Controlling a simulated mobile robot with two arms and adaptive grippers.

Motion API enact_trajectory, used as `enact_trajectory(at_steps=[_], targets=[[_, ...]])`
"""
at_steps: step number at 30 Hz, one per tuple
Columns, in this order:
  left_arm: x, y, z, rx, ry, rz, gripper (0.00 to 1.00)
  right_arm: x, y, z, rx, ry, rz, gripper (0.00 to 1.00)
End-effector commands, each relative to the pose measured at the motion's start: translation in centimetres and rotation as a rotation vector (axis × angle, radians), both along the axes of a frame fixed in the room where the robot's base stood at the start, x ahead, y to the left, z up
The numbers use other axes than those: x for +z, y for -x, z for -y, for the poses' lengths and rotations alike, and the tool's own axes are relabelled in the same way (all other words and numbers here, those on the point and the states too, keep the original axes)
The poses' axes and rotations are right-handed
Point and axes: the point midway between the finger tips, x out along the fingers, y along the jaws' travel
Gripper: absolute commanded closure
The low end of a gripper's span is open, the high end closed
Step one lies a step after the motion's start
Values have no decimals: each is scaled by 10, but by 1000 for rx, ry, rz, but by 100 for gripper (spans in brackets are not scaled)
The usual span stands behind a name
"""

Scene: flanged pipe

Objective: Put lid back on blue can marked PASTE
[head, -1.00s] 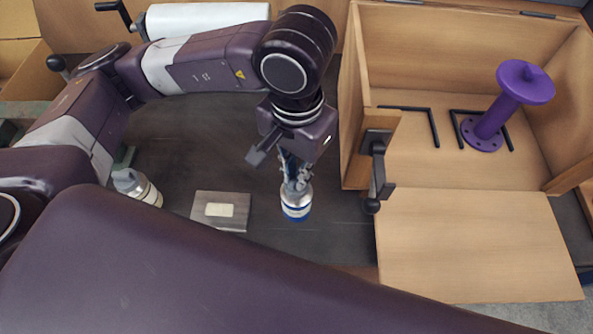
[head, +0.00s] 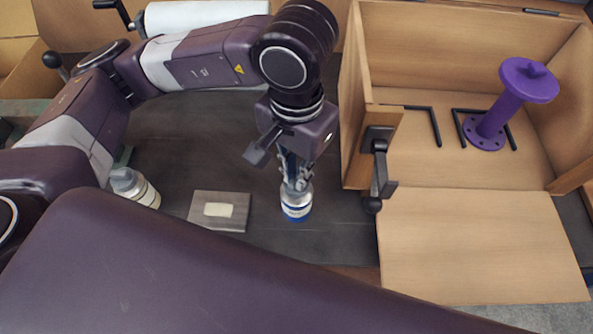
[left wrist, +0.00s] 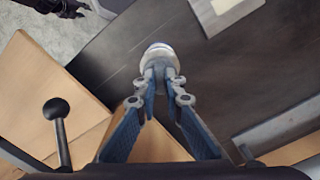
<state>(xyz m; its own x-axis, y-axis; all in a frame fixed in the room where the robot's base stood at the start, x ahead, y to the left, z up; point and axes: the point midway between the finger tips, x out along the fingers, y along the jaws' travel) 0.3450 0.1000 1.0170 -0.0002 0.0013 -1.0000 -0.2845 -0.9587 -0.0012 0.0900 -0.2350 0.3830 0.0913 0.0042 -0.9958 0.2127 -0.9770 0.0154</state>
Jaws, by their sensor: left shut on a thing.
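A small can with a blue and white band (head: 297,211) stands upright on the dark bench top, left of the wooden box. Any marking on it is too small to read. My left gripper (head: 297,186) points down at its top, fingers shut on a pale grey lid. The lid sits on or just over the can's mouth; I cannot tell whether it is fully seated. In the left wrist view the closed fingertips (left wrist: 161,72) meet the round lid (left wrist: 159,52), which hides most of the can. My right gripper is not in view.
A cream can with a grey top (head: 135,187) stands at the left. A grey block with a pale label (head: 218,211) lies between the cans. The open wooden box (head: 455,185), with a handled clamp (head: 379,170) and a purple flanged pipe (head: 503,105), is at the right.

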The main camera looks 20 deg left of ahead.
Motion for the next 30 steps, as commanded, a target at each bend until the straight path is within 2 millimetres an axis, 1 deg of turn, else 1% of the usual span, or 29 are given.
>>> enact_trajectory(at_steps=[14,15,20,26,30], targets=[[0,0,0,0,0,1,100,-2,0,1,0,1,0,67],[0,0,0,0,0,1,89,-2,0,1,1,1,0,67],[0,0,0,0,0,1,72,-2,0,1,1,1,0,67],[0,0,0,0,0,1,71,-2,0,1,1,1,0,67],[0,0,0,0,0,1,57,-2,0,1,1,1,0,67]])
